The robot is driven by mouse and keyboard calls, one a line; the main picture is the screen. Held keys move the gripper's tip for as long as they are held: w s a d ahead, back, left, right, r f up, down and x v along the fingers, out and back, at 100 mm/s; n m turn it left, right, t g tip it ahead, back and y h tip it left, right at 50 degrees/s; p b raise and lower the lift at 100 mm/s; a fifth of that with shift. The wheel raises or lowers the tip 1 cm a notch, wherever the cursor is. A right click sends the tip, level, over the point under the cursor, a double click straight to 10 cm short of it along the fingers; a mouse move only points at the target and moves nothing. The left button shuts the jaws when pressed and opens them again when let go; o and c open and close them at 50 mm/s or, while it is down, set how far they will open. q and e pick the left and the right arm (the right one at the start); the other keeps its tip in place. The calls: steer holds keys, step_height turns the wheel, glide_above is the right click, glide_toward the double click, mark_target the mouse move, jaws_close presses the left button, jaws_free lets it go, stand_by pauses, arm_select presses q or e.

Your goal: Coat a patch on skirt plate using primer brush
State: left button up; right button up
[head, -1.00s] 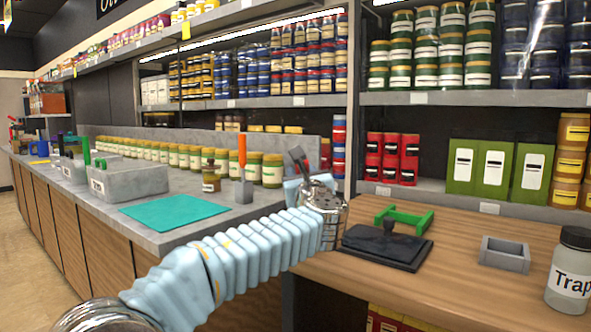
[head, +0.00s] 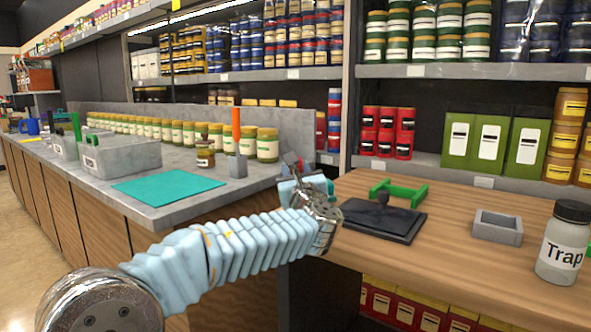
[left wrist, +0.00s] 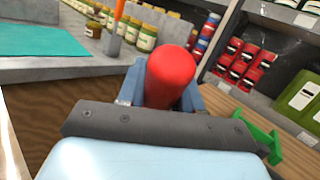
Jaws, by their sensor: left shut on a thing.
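My left gripper (head: 296,172) hangs near the gap between the grey counter and the wooden table. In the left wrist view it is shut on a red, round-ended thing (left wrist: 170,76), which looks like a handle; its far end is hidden. I cannot tell whether this is the primer brush. A black plate (head: 378,224) with a knob on top lies flat on the wooden table, right of my gripper and apart from it. It may be the skirt plate, but I cannot tell. An orange-handled tool (head: 236,128) stands upright in a grey holder (head: 237,166). My right gripper is not in view.
A green frame (head: 399,190) lies behind the black plate. A grey open box (head: 497,230) and a jar marked "Trap" (head: 563,247) stand to the right. A teal mat (head: 168,187) lies on the counter (head: 215,194). Shelves of cans rise behind.

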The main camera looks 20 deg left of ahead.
arm_select(q)
steer(key=shift+f+b, duration=0.65)
stand_by(1.9)
steer(key=shift+r+p, duration=0.75)
steer(key=shift+r, duration=2.9)
steer(key=shift+s+f, duration=0.1)
